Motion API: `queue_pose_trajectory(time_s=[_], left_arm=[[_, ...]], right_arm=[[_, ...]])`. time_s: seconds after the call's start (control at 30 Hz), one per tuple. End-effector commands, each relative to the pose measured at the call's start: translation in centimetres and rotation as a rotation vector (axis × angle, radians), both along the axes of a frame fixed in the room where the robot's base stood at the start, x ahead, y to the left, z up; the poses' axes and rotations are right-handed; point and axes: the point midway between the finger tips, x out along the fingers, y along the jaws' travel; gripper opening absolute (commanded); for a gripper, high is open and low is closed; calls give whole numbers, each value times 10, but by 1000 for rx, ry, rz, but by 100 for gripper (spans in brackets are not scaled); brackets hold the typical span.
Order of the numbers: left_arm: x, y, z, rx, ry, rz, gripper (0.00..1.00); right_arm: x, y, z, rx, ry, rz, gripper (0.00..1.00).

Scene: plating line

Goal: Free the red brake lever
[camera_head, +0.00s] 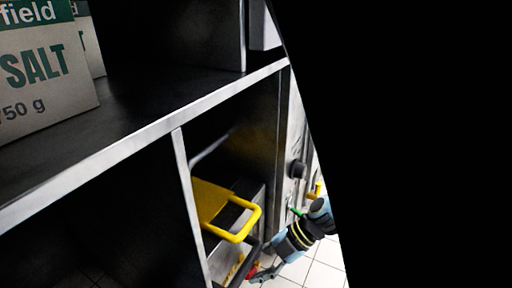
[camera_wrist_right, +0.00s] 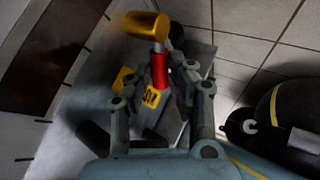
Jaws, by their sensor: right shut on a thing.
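The red brake lever (camera_wrist_right: 159,71) stands between the fingers of my right gripper (camera_wrist_right: 161,82) in the right wrist view. A gold, rounded end (camera_wrist_right: 141,25) shows just beyond the red part, and a yellow label with dark marks sits at its lower end. In the head view my right gripper (camera_head: 264,273) is low, near the bottom edge, with a small bit of the red lever (camera_head: 252,271) at its fingertips. The gripper is shut on the lever. The lever's base is mostly hidden. My left gripper is not in view.
A yellow looped handle (camera_head: 240,235) on a yellow plate juts out just above my right gripper. A metal-edged shelf (camera_head: 150,132) with salt boxes (camera_head: 45,80) is at upper left. White floor tiles (camera_head: 300,272) show below. A large black area hides the right side.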

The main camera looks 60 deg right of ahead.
Motion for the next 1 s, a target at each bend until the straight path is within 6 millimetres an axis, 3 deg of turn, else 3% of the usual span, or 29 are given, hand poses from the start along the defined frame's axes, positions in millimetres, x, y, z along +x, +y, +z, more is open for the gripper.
queue_pose_trajectory(time_s=[0.47, 0.5, 0.63, 1.0], left_arm=[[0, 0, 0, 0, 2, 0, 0], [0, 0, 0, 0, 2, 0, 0], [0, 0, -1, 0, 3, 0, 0], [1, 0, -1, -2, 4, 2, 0]], right_arm=[[0, -2, 0, 13, 2, -2, 0], [0, -2, 0, 13, 2, -2, 22], [0, -1, 0, 14, 2, -1, 40], [-4, -5, 4, 13, 2, 0, 41]])
